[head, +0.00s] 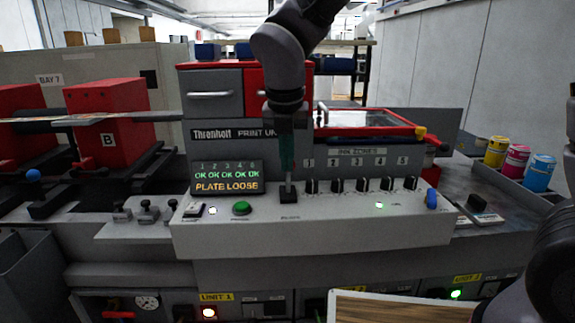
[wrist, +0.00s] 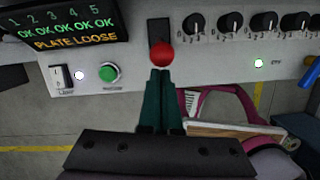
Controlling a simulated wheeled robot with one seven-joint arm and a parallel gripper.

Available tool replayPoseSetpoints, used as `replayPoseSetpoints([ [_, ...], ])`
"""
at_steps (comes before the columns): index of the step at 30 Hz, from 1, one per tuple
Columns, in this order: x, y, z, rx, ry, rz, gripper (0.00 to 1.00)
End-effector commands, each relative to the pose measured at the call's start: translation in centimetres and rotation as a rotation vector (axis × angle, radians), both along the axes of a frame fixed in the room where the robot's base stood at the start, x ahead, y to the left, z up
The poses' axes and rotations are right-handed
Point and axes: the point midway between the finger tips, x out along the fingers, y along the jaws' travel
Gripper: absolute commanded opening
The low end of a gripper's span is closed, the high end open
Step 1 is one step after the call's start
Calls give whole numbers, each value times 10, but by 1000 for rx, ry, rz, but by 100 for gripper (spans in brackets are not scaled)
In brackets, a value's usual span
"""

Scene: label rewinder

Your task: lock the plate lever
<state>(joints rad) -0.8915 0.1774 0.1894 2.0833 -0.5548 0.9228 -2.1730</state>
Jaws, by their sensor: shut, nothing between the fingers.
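The console (head: 330,232) has a lever on a black base (head: 288,197); in the wrist view the lever has a red ball knob (wrist: 161,54). Its label is too small to read. My gripper (head: 287,168) is in front of the lever and hides the knob in the head view. In the wrist view my gripper (wrist: 160,73) is shut and empty, its green fingertips right by the knob's near side; I cannot tell whether they touch. The display (head: 226,178) reads PLATE LOOSE in amber, below several green OK marks.
A green button (head: 242,208) and a white switch (head: 194,209) lie left of the lever. A row of black knobs (head: 362,185) and a blue handle (head: 432,198) lie to the right. A red-framed panel (head: 370,131) is behind. A wooden board (head: 400,308) sits low in front.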

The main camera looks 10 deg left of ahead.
Motion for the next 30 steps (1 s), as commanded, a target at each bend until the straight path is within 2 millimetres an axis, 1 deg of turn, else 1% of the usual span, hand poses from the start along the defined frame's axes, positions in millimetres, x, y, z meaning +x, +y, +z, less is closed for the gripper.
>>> replayPoseSetpoints([
  [1, 6, 1, 2, -1, 9, -5, 0],
  [9, 30, 6, 9, -1, 6, -4, 0],
  [15, 44, 10, 11, -2, 5, -1, 0],
  [21, 53, 12, 11, -2, 6, -1, 0],
  [30, 57, 13, 11, -2, 5, -1, 0],
])
